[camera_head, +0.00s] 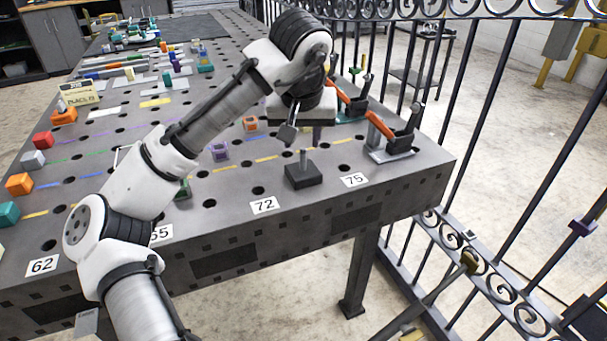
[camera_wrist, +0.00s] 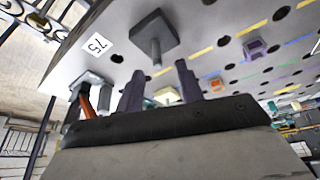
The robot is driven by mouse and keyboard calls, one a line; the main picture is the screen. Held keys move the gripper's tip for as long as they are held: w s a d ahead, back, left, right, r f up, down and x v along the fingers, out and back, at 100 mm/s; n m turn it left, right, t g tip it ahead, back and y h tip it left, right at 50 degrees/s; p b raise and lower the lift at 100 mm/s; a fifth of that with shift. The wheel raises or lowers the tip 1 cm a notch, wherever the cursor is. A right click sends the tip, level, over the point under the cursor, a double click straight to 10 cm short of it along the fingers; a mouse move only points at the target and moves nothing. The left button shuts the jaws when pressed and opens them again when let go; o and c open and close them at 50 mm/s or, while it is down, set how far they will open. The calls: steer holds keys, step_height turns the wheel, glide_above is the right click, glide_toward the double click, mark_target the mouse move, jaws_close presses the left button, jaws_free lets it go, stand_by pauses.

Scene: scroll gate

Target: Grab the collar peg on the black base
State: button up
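The collar peg (camera_head: 303,158) is a short grey upright post on a square black base (camera_head: 304,177), near the table's front edge between labels 72 and 75. In the wrist view the peg (camera_wrist: 155,52) and black base (camera_wrist: 153,30) show beyond the fingertips, near the top. My gripper (camera_head: 302,137) is above the peg in the head view, partly hidden by my own wrist. Its two dark fingers (camera_wrist: 160,68) stand apart in the wrist view, with no object held between them. The peg appears apart from the fingers.
Orange-handled toggle clamps (camera_head: 395,135) stand to the right of the base. A purple block (camera_head: 219,152) and an orange block (camera_head: 250,123) sit behind it to the left. A black iron gate (camera_head: 475,110) rises past the table's right edge. The perforated tabletop around the base is mostly clear.

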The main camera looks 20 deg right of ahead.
mark_target(303, 150)
steer(key=shift+x, duration=2.9)
steer(key=shift+s+d, duration=0.1)
steer(key=shift+s, duration=0.1)
jaws_close()
